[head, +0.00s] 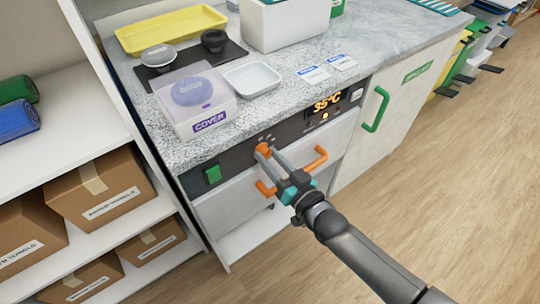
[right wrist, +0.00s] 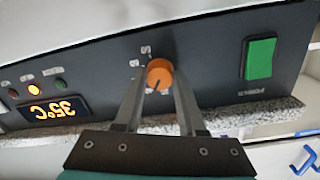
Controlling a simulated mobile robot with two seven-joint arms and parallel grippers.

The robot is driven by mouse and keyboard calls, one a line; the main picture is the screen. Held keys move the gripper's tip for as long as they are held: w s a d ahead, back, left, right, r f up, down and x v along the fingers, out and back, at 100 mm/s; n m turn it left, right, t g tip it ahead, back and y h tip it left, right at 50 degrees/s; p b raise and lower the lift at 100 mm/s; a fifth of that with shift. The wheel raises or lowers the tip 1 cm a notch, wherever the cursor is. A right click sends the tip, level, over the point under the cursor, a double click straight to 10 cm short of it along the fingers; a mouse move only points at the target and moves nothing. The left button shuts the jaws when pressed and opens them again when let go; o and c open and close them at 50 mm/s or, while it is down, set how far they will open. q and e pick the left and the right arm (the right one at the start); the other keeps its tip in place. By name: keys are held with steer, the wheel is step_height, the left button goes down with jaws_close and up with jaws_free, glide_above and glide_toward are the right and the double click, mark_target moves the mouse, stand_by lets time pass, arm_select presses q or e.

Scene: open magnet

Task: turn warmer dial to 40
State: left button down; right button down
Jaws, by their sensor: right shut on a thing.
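The warmer's dark front panel (head: 236,166) is set under the speckled counter. Its orange dial (head: 262,150) is between the fingers of my right gripper (head: 269,155), which is shut on it. In the right wrist view the orange dial (right wrist: 160,74) shows between the two metal fingertips (right wrist: 158,82), with small marks around it. The display (head: 326,103) reads 35°C; it shows upside down in the right wrist view (right wrist: 53,110). An amber lamp (right wrist: 34,89) is lit beside the display. My left gripper is not in view.
An orange drawer handle (head: 316,159) is close beside my right gripper. A green switch (head: 213,174) is left on the panel. A cover box (head: 195,100), white tray (head: 252,79) and yellow tray (head: 172,29) stand on the counter. Shelves with boxes (head: 98,190) are left; open floor is right.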

steer(key=shift+m, duration=0.5)
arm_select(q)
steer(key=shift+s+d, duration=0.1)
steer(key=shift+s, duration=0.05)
arm_select(e)
steer(key=shift+c, duration=2.4)
jaws_free()
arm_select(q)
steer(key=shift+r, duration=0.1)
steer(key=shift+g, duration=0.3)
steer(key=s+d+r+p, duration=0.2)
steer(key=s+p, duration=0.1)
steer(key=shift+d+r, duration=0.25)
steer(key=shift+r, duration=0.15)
arm_select(e)
steer(key=v, duration=1.5)
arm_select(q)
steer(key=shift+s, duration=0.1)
arm_select(e)
steer(key=shift+s+d, duration=0.1)
steer(key=shift+d, duration=0.05)
